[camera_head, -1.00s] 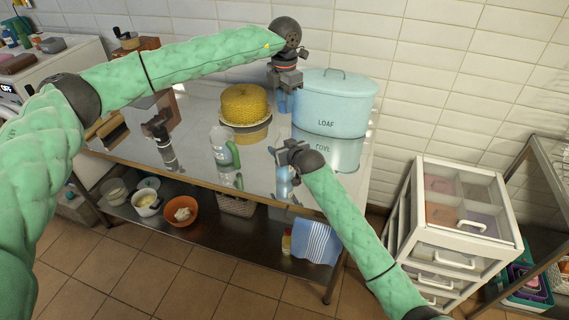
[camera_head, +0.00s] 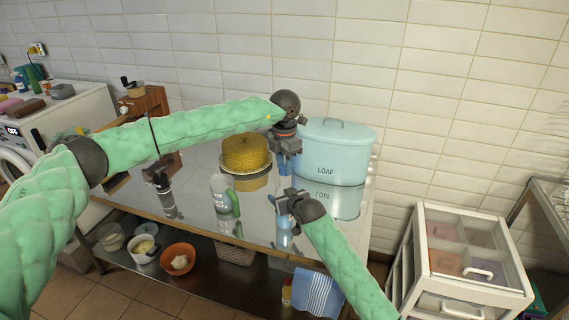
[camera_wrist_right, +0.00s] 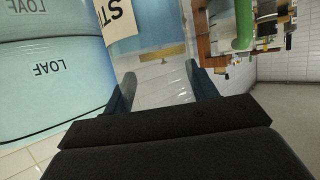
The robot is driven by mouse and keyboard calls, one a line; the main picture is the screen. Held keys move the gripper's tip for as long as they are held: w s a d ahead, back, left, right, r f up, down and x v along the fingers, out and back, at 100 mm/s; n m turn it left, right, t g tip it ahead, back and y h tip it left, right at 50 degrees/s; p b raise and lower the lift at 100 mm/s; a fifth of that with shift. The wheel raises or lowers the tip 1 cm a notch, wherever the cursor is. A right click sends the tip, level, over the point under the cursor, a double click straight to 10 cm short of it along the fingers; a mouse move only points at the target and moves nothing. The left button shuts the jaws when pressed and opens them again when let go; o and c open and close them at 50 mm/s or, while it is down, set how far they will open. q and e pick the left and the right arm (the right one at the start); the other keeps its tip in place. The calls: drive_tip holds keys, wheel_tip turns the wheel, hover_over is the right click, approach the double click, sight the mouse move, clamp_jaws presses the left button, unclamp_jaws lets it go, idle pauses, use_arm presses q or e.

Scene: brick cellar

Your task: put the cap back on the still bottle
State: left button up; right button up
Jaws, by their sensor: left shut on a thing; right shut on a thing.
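The still bottle (camera_wrist_right: 150,30), light blue and see-through, shows in the right wrist view with part of its label reading "ST". My right gripper (camera_head: 283,201) is shut on it over the table; the wrist view shows the bottle between its fingers. In the head view a light blue part of it (camera_head: 284,222) shows just below that gripper. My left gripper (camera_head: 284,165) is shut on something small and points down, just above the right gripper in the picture. The cap cannot be made out; the left fingers may hide it.
A light blue LOAF tin (camera_head: 338,160) stands close right of both grippers. A yellow woven dome (camera_head: 245,153) is to the left, with a green-handled clear bottle (camera_head: 221,194) nearer and a dark grinder (camera_head: 166,196) further left. The shiny table (camera_head: 200,165) mirrors these things.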

use_arm(q)
drive_tip(key=shift+f, duration=0.15)
drive_tip(key=shift+f, duration=0.75)
drive_tip(key=shift+f, duration=0.55)
